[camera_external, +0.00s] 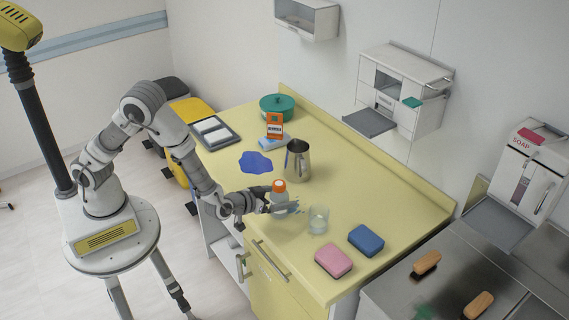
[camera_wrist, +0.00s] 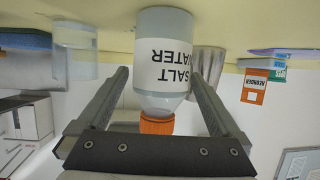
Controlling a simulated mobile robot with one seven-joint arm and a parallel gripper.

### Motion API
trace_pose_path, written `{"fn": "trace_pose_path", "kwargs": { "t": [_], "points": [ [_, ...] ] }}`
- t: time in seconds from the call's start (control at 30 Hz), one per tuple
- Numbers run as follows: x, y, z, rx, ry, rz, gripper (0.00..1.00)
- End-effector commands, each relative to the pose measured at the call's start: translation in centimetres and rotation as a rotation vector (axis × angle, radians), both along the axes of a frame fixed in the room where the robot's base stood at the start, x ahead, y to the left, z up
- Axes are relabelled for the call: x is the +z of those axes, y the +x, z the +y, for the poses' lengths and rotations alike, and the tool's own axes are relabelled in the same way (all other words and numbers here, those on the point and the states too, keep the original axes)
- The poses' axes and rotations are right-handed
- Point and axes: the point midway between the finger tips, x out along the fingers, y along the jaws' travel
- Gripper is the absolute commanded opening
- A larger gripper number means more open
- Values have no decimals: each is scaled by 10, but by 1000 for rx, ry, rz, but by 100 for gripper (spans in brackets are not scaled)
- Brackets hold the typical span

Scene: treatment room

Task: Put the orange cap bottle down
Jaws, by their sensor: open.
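The orange cap bottle (camera_external: 279,197) is upright at the near edge of the yellow counter, with a clear body and an orange cap. In the upside-down wrist view the bottle (camera_wrist: 163,80) shows a white label reading "SALT WATER", and its base appears at the counter surface. My gripper (camera_external: 284,206) is at the bottle from the counter's front side. Part of the bottle's lower body is hidden by the fingers in the external view.
A clear glass (camera_external: 318,220) stands close right of the bottle, and a metal pitcher (camera_external: 298,162) behind it. Pink (camera_external: 333,261) and blue (camera_external: 366,240) sponges lie farther right. The counter's back right is clear.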

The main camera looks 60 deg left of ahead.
Motion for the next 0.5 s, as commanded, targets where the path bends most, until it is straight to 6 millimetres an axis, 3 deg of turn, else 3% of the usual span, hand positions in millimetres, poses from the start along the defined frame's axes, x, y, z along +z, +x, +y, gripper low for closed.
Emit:
{"fn": "trace_pose_path", "kwargs": {
  "t": [0.3, 0.5],
  "points": [
    [27, -63, -5, -2, 0, 0, 100],
    [35, -82, -7, 0, 0, -1, 100]
  ]
}}
